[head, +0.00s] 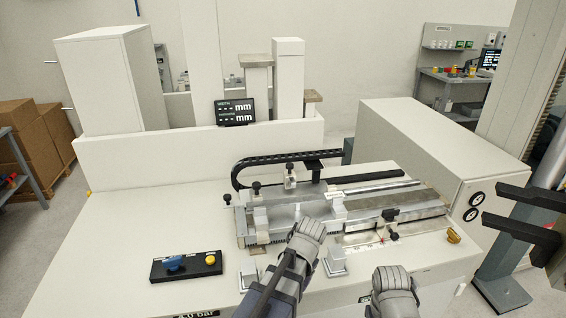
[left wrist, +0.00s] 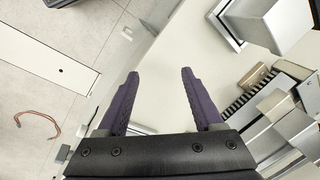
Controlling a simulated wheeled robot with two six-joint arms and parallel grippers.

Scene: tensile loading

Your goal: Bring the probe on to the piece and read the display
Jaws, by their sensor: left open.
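The display (head: 234,112) stands at the back of the bench and shows dashes with "mm" on two lines. The metal measuring fixture (head: 290,215) lies mid-bench, with black knobs and a small carriage (head: 290,181). I cannot tell which part is the probe; the piece cannot be made out for certain. My left gripper (left wrist: 158,75) is open, with nothing visible between its dark fingers, over the pale bench. In the head view my left arm (head: 305,243) reaches the fixture's front and its fingers are hidden. My right arm (head: 393,283) is lower right; its fingers are hidden.
A black button box (head: 186,266) with blue and yellow buttons sits at the front left. Small white blocks (head: 335,263) stand before the fixture. A cable chain (head: 290,157) curves behind it. Black prongs (head: 515,228) project at the far right.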

